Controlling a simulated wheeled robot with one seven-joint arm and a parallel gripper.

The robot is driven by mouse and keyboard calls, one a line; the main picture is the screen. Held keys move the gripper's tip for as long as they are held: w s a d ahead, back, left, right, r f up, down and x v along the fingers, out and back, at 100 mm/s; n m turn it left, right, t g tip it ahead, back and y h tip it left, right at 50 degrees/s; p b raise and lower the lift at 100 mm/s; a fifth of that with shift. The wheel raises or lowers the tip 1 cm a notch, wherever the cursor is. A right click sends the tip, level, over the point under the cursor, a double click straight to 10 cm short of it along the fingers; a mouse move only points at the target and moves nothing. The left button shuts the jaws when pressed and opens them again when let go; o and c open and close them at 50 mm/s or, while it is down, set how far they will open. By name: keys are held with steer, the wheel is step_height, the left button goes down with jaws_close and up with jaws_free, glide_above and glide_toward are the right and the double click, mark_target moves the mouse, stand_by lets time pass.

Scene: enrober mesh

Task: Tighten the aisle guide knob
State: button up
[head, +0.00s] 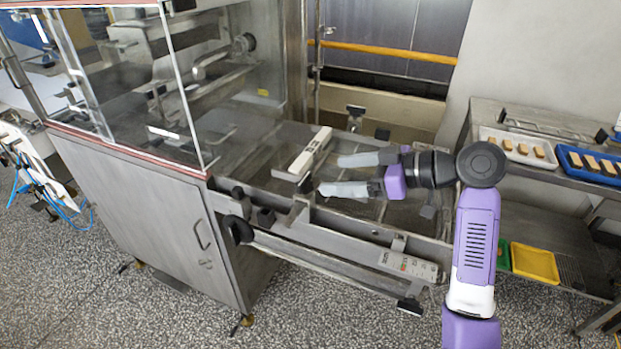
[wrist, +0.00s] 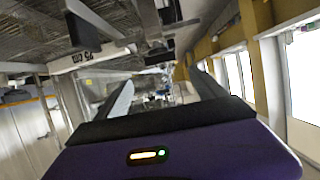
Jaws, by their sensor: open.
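My gripper (head: 343,174) is open and empty above the machine's mesh bed, its two grey fingers pointing left. A pale guide bar (head: 305,158) lies just left of the fingertips, seemingly apart from them. I cannot tell for certain which is the aisle guide knob. In the wrist view both fingers of my gripper (wrist: 162,88) are spread with a gap between, and a dark knob-like part (wrist: 158,52) shows beyond them.
A steel cabinet with clear panels (head: 125,110) stands left. A round black handle (head: 240,230) and a front rail with a scale plate (head: 408,264) line the near edge. A rack at right holds a white tray (head: 518,160), a blue tray (head: 568,158) and a yellow tray (head: 535,263).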

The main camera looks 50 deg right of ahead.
mark_target(305, 179)
steer(key=p+x, duration=0.1)
steer(key=x, duration=0.6)
steer(key=shift+w+a+f, duration=0.25)
steer(key=shift+f, duration=0.1)
steer(key=shift+c, duration=0.2)
steer(key=c, duration=1.3)
